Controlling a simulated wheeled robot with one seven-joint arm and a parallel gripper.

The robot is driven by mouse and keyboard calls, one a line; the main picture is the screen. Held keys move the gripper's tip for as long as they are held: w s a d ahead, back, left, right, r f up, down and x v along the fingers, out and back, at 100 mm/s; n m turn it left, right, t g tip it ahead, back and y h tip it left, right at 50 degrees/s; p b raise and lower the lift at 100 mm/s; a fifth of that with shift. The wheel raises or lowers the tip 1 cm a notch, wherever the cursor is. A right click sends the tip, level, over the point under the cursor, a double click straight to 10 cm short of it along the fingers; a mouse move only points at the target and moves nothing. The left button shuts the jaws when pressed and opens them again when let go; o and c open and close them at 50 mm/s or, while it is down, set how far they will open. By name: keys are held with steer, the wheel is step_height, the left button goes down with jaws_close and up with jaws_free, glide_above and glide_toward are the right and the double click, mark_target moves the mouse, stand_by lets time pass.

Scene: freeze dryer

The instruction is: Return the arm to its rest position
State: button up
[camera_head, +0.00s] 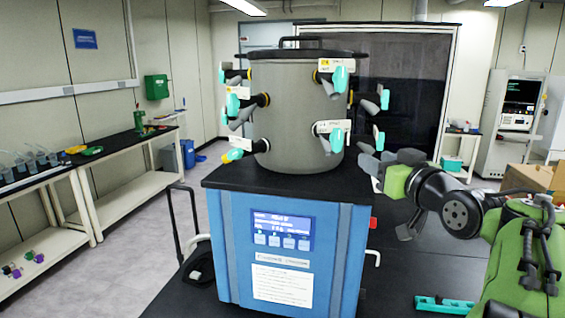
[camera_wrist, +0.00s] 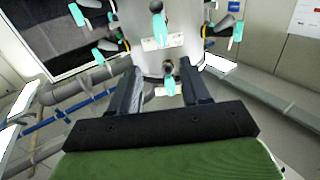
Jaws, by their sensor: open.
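The freeze dryer has a blue base (camera_head: 285,250) with a lit display and a black top. A grey drum (camera_head: 300,115) stands on it, ringed by valves with teal handles and white tags. My gripper (camera_head: 372,168) is at the drum's right side, close to the lower right valves. In the wrist view my gripper (camera_wrist: 165,85) has its two dark fingers apart, with the drum (camera_wrist: 167,60) ahead. A teal-handled valve (camera_wrist: 170,85) shows between the fingers in that view. I see nothing held. Whether a finger touches a valve cannot be told.
The freeze dryer stands on a dark table (camera_head: 400,280) with a teal rack (camera_head: 444,304) at its front right. Benches with flasks (camera_head: 35,160) line the left wall. A cardboard box (camera_head: 530,178) and a grey cabinet (camera_head: 512,120) are at right. Floor is free at left.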

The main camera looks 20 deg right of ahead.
steer(key=s+a+f+g+y, duration=0.1)
steer(key=s+a+f+g, duration=0.2)
steer(key=a+f, duration=0.45)
steer(key=s+a+f+g+y, duration=0.1)
steer(key=s+a+f+g, duration=0.3)
steer(key=a, duration=0.7)
steer(key=s+a+f+g, duration=0.4)
steer(key=s+f+g, duration=0.1)
steer(key=s+f, duration=0.9)
steer(key=shift+s+a+n+h, duration=0.2)
steer(key=shift+s+n+h, duration=0.2)
steer(key=shift+s, duration=0.65)
